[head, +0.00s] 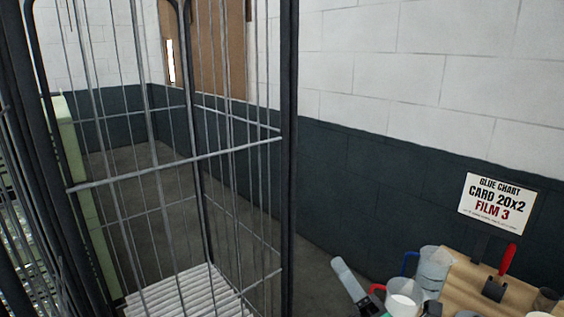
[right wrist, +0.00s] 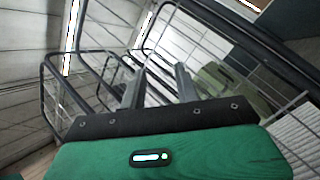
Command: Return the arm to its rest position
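My right gripper (right wrist: 159,75) shows in the right wrist view with its two grey fingers apart and nothing between them. Behind the fingers are the bars of a wire cage. In the head view a pale grey finger of the right gripper (head: 348,279) shows at the bottom, right of the cage and left of the jugs, with dark and green parts behind it. The rest of that arm is cut off by the frame edge. My left gripper is not in view.
A tall wire roll cage (head: 176,158) with a slatted base stands at left. At bottom right, a bench (head: 460,285) holds a clear jug (head: 433,266), a white jug (head: 404,295) and a red-handled tool (head: 507,262).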

